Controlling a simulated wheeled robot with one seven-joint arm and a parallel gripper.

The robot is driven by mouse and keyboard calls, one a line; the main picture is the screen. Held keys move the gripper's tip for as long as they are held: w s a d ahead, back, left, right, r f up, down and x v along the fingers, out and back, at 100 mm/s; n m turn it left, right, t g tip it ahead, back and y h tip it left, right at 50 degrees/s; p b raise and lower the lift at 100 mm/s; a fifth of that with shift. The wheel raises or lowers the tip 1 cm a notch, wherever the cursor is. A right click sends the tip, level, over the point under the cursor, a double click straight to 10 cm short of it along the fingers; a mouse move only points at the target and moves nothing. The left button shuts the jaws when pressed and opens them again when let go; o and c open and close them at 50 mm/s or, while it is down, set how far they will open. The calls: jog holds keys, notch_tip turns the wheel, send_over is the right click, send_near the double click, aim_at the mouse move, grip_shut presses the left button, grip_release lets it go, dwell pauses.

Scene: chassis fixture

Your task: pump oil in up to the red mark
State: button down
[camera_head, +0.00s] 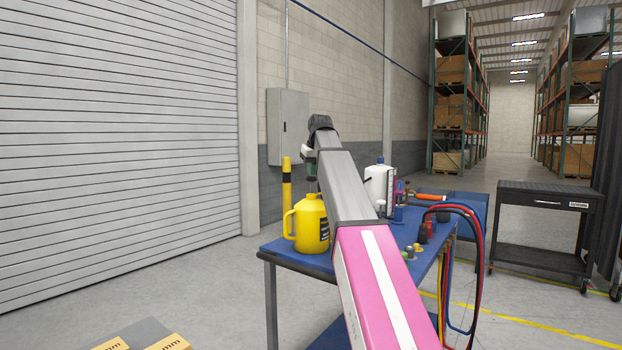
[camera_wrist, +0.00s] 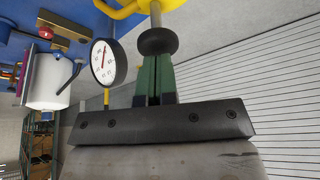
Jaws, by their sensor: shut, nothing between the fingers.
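A yellow oil jug (camera_head: 311,226) with a side handle stands on the left part of the blue table (camera_head: 294,257). A pump rod rises from its top, and in the wrist view the rod (camera_wrist: 156,14) ends in a round black knob (camera_wrist: 157,41). My gripper (camera_wrist: 155,57) has its green fingers closed together, with the tips right at the knob; I cannot tell whether they press on it. My gripper also shows above the jug in the head view (camera_head: 311,178), partly hidden by my arm. A white canister (camera_head: 376,184) stands behind my arm. I cannot make out a red mark.
A round gauge with a red needle (camera_wrist: 107,62) shows beside the fingers. Red and blue hoses (camera_head: 477,262) hang off the table's right end, near an orange-handled tool (camera_head: 430,197). A dark cart (camera_head: 545,200) stands right. Open floor lies left.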

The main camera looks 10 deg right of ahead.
aim_at(312, 178)
jog(key=shift+r, duration=0.25)
jog(key=shift+f, duration=0.2)
jog(key=shift+f, duration=1.75)
jog(key=shift+r, duration=1.95)
jog(key=shift+r, duration=3)
